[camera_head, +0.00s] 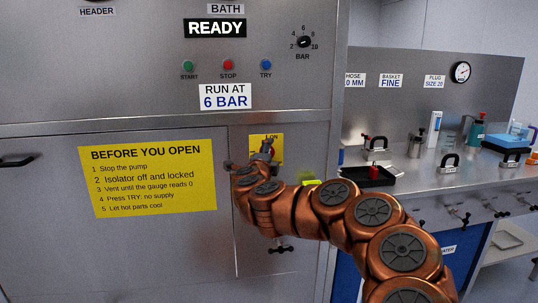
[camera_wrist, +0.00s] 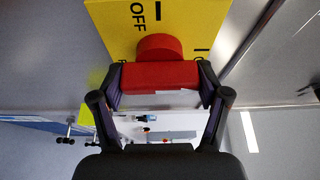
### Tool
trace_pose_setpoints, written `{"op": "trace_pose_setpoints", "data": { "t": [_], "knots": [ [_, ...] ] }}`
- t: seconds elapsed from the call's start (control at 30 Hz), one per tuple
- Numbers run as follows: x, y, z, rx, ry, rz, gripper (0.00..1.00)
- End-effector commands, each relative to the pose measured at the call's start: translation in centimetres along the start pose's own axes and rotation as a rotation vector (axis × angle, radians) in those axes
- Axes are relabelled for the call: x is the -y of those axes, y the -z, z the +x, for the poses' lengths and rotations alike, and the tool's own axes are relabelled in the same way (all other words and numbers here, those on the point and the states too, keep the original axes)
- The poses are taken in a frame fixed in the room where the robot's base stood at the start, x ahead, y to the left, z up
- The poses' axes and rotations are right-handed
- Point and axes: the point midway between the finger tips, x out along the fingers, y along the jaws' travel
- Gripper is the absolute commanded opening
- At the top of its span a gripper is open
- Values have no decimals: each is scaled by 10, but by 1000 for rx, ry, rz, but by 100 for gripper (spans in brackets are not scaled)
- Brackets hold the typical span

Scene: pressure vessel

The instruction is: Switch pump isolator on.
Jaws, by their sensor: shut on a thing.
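The pump isolator is a yellow plate (camera_head: 275,139) on the narrow right cabinet panel. In the head view the word ON shows at its top, and my arm hides much of it. In the wrist view the yellow plate (camera_wrist: 110,20) bears the word OFF, turned on its side, and a red rotary handle (camera_wrist: 160,75) on a round red boss. My gripper (camera_wrist: 160,88) has a finger at each end of the red handle and is shut on it. It also shows in the head view (camera_head: 262,158). I cannot tell clearly which mark the handle points to.
A yellow notice (camera_head: 153,178) covers the left door. Above are a READY display (camera_head: 215,28), buttons and a BAR dial (camera_head: 304,42). To the right, a steel counter (camera_head: 420,182) holds a black tray (camera_head: 372,177) and several tools. A black door handle (camera_head: 281,249) lies below my wrist.

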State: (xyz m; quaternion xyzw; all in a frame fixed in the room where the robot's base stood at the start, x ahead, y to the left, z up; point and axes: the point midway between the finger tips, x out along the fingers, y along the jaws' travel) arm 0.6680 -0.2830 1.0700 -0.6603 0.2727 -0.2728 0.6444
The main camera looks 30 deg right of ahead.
Motion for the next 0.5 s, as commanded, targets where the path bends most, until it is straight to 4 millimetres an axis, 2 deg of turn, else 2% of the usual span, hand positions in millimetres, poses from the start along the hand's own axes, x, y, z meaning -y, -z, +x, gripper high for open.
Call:
{"op": "trace_pose_setpoints", "data": {
  "t": [0.5],
  "knots": [
    [-2,0,0,-2,-18,36,40]
  ]
}}
